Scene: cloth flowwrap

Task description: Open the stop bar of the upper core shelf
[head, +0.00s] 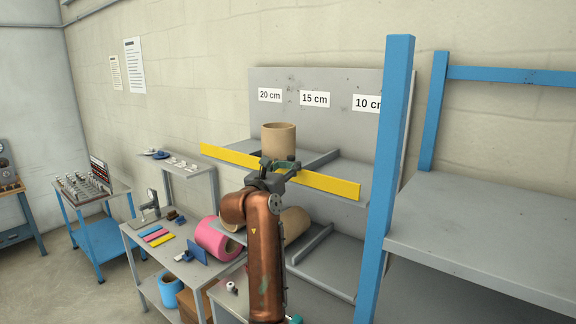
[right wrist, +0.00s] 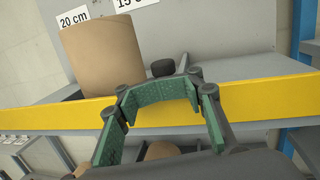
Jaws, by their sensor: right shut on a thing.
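The yellow stop bar (head: 332,184) runs across the front edge of the upper core shelf (head: 335,158), under the "20 cm", "15 cm" and "10 cm" labels. It is raised across the front, and also crosses the right wrist view (right wrist: 268,98). A brown cardboard core (head: 279,140) stands upright behind the bar, near the "20 cm" label; it shows large in the right wrist view (right wrist: 100,55). My right gripper (head: 279,166) is at the middle of the bar, shut on it, with its green pads (right wrist: 160,92) against the yellow. My left gripper is out of view.
A blue post (head: 389,150) and grey shelf (head: 490,235) stand close on the right. Below are a pink roll (head: 217,238), more cores (head: 295,224) and a grey bench (head: 150,262) with coloured strips. A blue cart (head: 98,235) stands farther left.

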